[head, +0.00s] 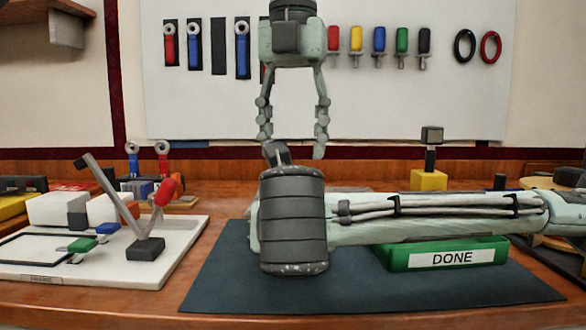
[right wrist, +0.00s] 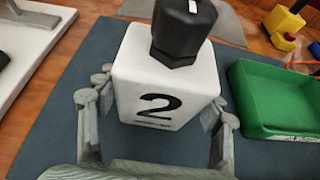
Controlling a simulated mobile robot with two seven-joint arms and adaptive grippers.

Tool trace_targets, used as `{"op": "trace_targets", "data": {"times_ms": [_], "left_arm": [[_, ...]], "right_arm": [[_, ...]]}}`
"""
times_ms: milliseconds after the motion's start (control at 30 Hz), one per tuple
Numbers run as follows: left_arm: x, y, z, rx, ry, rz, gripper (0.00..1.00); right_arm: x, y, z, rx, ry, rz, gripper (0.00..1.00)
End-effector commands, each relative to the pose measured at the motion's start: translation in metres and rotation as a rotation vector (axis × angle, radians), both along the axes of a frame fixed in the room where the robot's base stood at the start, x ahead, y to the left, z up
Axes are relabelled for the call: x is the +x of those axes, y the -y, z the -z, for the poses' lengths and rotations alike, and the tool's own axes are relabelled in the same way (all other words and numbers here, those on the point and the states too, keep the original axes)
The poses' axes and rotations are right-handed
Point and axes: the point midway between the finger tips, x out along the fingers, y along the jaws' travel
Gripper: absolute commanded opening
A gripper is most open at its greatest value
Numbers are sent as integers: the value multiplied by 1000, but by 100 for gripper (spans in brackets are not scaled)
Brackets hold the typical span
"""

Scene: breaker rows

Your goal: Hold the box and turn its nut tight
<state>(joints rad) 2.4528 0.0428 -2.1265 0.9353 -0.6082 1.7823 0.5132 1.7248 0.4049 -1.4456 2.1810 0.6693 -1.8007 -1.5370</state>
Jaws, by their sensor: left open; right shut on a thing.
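In the right wrist view a white box (right wrist: 135,65) marked 2 stands on the dark mat (right wrist: 60,140), with a black nut (right wrist: 182,35) bearing a white mark on top. My right gripper (right wrist: 160,108) is shut on the box, one finger on each side. In the head view my right wrist hides the box, and only the dark nut (head: 281,154) shows above it. My left gripper (head: 293,148) points down, open and empty, with its fingertips near the nut's height. I cannot tell its exact depth relative to the nut.
A green tray (head: 400,256) labelled DONE stands on the mat's right, behind my right forearm. A white board (head: 185,250) with a raised lever and coloured parts lies at left. A yellow block (head: 428,180) with a dark top stands behind. Tools hang on the back panel (head: 400,110).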

Motion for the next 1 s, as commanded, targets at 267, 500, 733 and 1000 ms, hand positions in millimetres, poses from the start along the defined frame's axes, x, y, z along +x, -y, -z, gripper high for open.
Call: {"op": "trace_targets", "data": {"times_ms": [267, 500, 733, 1000], "left_arm": [[0, 0, 38, 0, -1, 1, 51], [0, 0, 45, -1, -1, 0, 51], [0, 0, 44, -1, -1, 0, 41], [0, 0, 44, -1, -1, 0, 7]], "right_arm": [[0, 0, -2, 2, 3, 1, 19], [0, 0, -2, 2, 3, 1, 19], [0, 0, -2, 2, 3, 1, 19], [0, 0, -2, 2, 3, 1, 19]]}}
